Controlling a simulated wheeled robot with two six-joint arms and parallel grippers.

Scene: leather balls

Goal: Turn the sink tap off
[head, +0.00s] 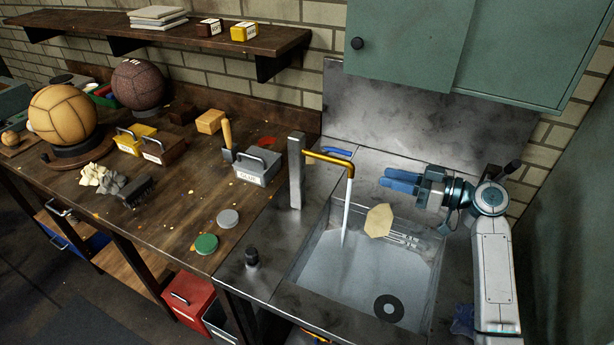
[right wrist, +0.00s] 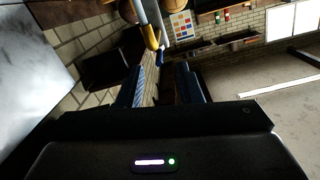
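The tap has a brass spout (head: 328,158) on a grey post (head: 296,172), with a blue lever (head: 338,151) behind the spout. A stream of water (head: 346,208) runs from the spout into the sink (head: 322,270). My right gripper (head: 384,181) is to the right of the tap, above the back of the sink, its blue fingers pointing left toward the tap and apart from it. In the right wrist view the two fingers (right wrist: 162,86) stand apart with nothing between them, and the yellow spout (right wrist: 152,38) shows beyond them. My left gripper is out of view.
A tan hexagonal piece (head: 379,220) and a wire rack (head: 408,239) are at the sink's back. A green cabinet (head: 455,50) hangs above. A grey box (head: 257,168) stands left of the post. A dark knob (head: 252,258) stands left of the sink.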

